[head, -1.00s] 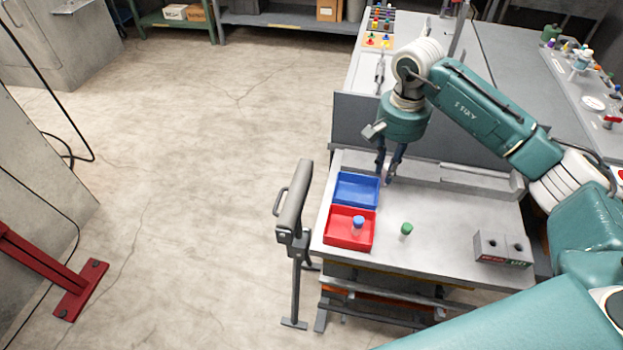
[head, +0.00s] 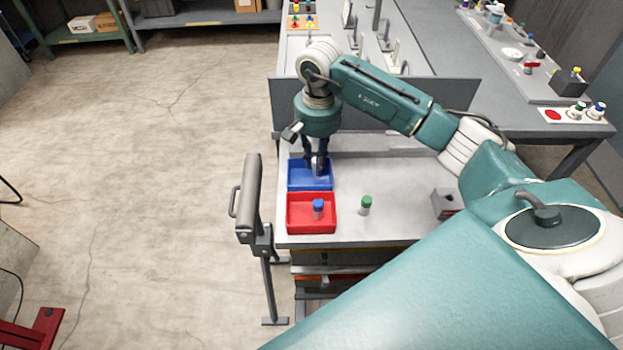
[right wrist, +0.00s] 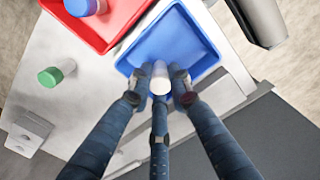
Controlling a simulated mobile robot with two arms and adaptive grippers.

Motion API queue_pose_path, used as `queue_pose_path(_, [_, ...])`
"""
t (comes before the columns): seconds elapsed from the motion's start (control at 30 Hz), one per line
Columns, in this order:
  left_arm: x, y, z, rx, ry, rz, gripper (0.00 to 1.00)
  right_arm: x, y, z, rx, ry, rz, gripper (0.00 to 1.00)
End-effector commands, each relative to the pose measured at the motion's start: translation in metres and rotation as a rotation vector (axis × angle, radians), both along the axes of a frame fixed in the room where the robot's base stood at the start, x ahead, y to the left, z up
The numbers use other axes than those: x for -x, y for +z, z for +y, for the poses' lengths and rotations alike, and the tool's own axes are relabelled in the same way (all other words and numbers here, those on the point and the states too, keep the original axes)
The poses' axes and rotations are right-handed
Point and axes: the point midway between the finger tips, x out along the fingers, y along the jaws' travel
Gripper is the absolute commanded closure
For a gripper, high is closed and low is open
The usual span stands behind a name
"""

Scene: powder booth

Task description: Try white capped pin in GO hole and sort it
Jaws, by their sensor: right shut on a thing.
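My right gripper (head: 317,169) points down over the blue tray (head: 292,184). In the right wrist view its fingers are shut on the white capped pin (right wrist: 160,78), with the white cap facing the camera and the blue tray (right wrist: 187,40) behind it. I cannot tell whether the pin touches the tray floor. The gauge block (head: 446,203) with the holes stands at the right of the table, partly hidden by my arm; it also shows in the right wrist view (right wrist: 27,133). My left gripper is out of view.
The red tray (head: 293,226) in front of the blue one holds a blue capped pin (head: 318,208). A green capped pin (head: 366,204) stands on the bare tabletop to its right. A grey handled post (head: 250,200) stands left of the table.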

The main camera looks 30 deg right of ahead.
Motion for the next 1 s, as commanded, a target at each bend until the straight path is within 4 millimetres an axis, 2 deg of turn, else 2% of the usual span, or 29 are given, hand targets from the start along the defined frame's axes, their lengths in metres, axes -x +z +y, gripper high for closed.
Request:
queue_pose_path(0.2, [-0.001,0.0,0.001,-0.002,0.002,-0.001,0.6,0.0,0.0,0.0,0.0,0.0,-0.001,1.0])
queue_pose_path(0.23, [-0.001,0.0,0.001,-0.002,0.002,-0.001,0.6,0.0,0.0,0.0,0.0,0.0,-0.001,0.76])
queue_pose_path(0.3, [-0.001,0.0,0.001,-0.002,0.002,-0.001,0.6,0.0,0.0,0.0,0.0,0.0,-0.001,0.62])
queue_pose_path(0.33, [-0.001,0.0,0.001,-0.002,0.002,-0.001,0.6,0.0,0.0,0.0,0.0,0.0,-0.001,0.6])
queue_pose_path(0.67, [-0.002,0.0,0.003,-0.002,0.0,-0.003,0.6,-0.001,0.003,0.0,-0.001,0.0,-0.002,0.6])
queue_pose_path(0.77, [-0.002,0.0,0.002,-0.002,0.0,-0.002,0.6,-0.002,0.014,0.0,-0.001,0.001,-0.005,0.6])
queue_pose_path(1.0, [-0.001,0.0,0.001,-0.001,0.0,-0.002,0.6,-0.002,0.064,-0.001,0.001,0.001,-0.006,0.6])
